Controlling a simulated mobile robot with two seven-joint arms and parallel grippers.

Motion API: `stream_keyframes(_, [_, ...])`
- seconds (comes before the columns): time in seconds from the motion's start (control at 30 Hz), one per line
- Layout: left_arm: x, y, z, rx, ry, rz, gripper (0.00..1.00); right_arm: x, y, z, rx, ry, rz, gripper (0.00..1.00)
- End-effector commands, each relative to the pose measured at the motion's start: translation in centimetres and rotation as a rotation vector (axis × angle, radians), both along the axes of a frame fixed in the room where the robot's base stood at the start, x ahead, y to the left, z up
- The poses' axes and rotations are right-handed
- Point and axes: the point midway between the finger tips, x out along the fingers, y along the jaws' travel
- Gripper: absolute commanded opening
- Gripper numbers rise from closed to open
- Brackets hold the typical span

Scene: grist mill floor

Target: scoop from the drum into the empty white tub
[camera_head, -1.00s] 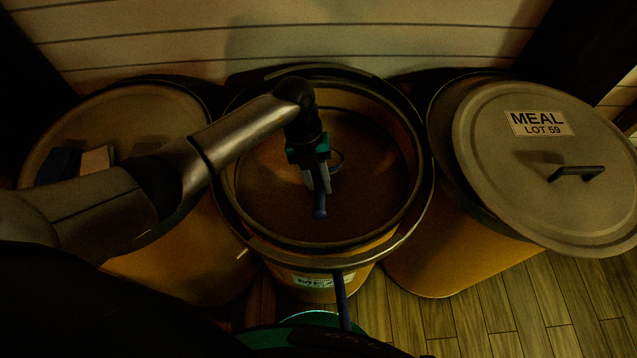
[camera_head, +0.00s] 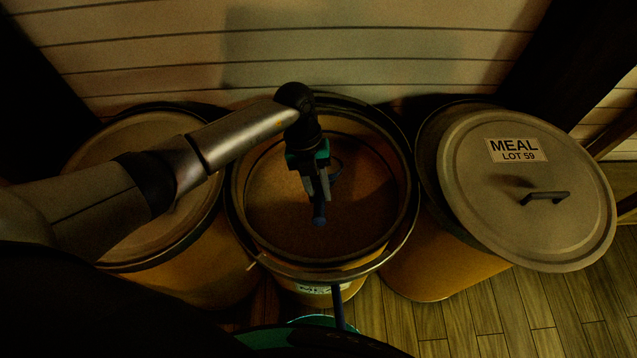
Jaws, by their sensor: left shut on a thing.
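The open drum (camera_head: 240,243) stands in the middle, with brown meal (camera_head: 275,215) inside it. My left gripper (camera_head: 316,188) reaches down into the drum from the left, over the meal. It is shut on a blue-handled tool, seemingly the scoop (camera_head: 319,216), whose handle end points toward me. A thin dark loop shows beside the gripper; the scoop's bowl is hard to make out in the dim light, and I cannot tell whether it holds meal or touches it. I cannot make out a white tub. My right gripper is not in view.
A closed drum (camera_head: 180,275) stands at left, partly behind my left arm. At right, a lid (camera_head: 480,225) marked MEAL LOT 59 sits askew on another drum (camera_head: 425,270). A blue rod (camera_head: 339,308) and a teal rim (camera_head: 325,320) show at the bottom. Wood floor is clear at lower right.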

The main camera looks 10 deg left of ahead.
Motion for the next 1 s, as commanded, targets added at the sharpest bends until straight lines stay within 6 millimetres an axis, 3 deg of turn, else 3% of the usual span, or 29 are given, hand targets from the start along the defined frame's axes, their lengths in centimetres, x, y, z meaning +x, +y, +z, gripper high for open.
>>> stream_keyframes(0.03, [-0.2, 0.0, 0.8, 0.005, -0.02, -0.002, 0.0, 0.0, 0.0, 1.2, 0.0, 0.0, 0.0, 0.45])
stream_keyframes(0.5, [-1.3, -0.2, 3.0, 0.045, -0.218, -0.003, 0.0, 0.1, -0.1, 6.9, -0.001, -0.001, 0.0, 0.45])
stream_keyframes(0.7, [-1.5, -0.3, 3.5, 0.056, -0.278, -0.002, 0.0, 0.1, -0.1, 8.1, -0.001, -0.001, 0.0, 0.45])
stream_keyframes(1.0, [-1.6, -0.4, 3.5, 0.059, -0.297, -0.002, 0.0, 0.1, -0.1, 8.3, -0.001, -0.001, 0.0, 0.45])
